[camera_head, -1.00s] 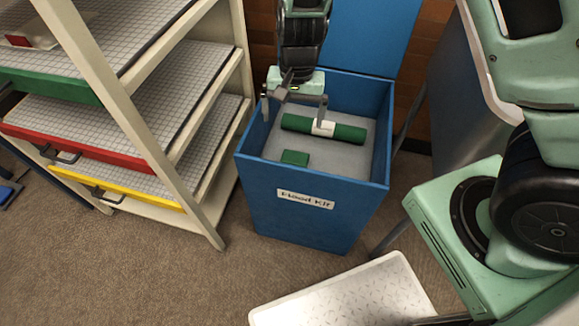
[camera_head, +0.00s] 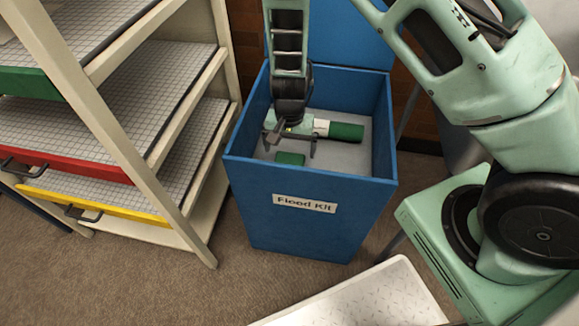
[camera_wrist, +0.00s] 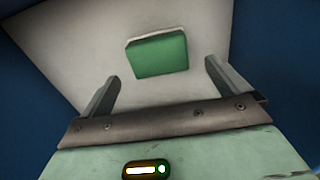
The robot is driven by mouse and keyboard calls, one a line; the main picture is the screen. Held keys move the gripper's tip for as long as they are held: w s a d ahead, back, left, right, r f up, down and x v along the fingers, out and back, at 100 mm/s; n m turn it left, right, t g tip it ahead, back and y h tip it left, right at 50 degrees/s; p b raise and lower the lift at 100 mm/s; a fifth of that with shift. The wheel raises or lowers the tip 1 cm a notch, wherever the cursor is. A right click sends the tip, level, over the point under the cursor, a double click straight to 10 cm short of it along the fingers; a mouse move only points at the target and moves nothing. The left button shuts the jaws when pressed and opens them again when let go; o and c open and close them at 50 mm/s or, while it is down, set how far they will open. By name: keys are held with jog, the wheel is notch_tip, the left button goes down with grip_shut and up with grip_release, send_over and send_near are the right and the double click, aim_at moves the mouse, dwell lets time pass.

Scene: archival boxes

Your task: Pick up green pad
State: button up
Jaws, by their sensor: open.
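The green pad (camera_head: 290,158) is a small flat block lying on the floor of the blue box labelled "Flood Kit" (camera_head: 305,222). In the wrist view the pad (camera_wrist: 157,54) lies beyond the fingertips, roughly midway between them and apart from both. My gripper (camera_head: 289,146) is inside the box, just above and behind the pad, pointing down. It is open and empty, and both fingers also show in the wrist view (camera_wrist: 160,80).
A green roll with a white band (camera_head: 345,131) lies in the box behind my gripper, partly hidden by it. The box walls stand close around my arm. A shelf with coloured drawers (camera_head: 110,150) is at left; a white tray (camera_head: 370,300) lies in front.

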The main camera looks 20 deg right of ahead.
aim_at(290, 159)
jog(key=f+b, duration=0.1)
jog(key=f, duration=0.2)
jog(key=f+b, duration=0.1)
jog(key=f, duration=0.1)
jog(key=shift+s+a+f+b, duration=0.15)
jog(key=shift+s+f+b, duration=0.15)
jog(key=shift+f+b, duration=0.05)
jog(key=shift+r, duration=0.1)
jog(key=c, duration=1)
